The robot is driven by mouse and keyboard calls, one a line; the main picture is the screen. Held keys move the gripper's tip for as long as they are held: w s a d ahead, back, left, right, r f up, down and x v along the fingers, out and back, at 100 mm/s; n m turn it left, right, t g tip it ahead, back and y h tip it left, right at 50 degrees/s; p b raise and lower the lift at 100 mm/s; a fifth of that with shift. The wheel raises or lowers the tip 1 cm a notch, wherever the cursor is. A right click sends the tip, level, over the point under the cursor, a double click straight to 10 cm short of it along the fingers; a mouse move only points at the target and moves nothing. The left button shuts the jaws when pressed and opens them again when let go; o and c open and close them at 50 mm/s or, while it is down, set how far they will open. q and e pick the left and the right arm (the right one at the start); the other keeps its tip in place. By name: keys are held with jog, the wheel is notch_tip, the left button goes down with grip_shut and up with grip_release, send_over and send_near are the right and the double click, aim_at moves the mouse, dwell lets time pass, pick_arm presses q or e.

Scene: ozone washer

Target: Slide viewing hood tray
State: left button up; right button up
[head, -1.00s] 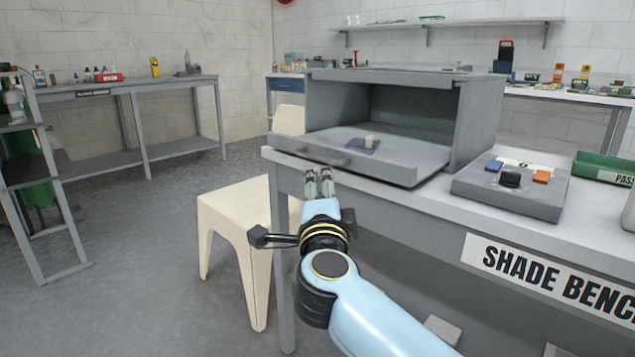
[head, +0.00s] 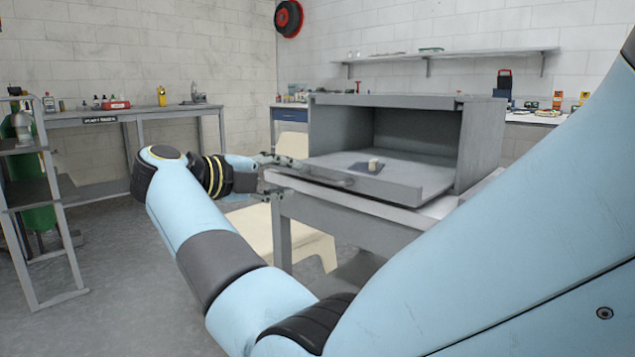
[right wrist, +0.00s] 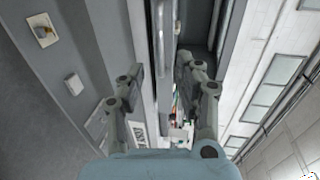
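The grey viewing hood (head: 480,142) stands on the bench with its front open. Its tray (head: 420,176) sticks out at the front, with a bar handle (head: 328,180) on its front panel. My right gripper (head: 272,178) is open at the left end of the tray front, fingers pointing right towards the handle. In the right wrist view the fingers (right wrist: 160,92) are spread apart, with a bar that looks like the handle (right wrist: 161,40) ahead between them. I cannot tell any contact. My left gripper is out of view.
A cream stool (head: 285,240) stands below the bench (head: 330,207) near my right arm. A side bench (head: 150,112) and a rack (head: 35,190) are at the left. A wall shelf (head: 450,54) is behind the hood. My arm hides the bench's right part.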

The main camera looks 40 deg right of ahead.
aim_at(316, 178)
jog(key=b+x, duration=0.1)
jog(key=x, duration=0.8)
jog(key=shift+f, duration=0.1)
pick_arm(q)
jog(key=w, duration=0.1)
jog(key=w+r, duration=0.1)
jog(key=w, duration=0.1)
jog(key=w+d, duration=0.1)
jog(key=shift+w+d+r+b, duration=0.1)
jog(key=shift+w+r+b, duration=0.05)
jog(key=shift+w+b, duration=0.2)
pick_arm(e)
jog(key=shift+w+d, duration=0.1)
jog(key=shift+d, duration=0.15)
grip_shut()
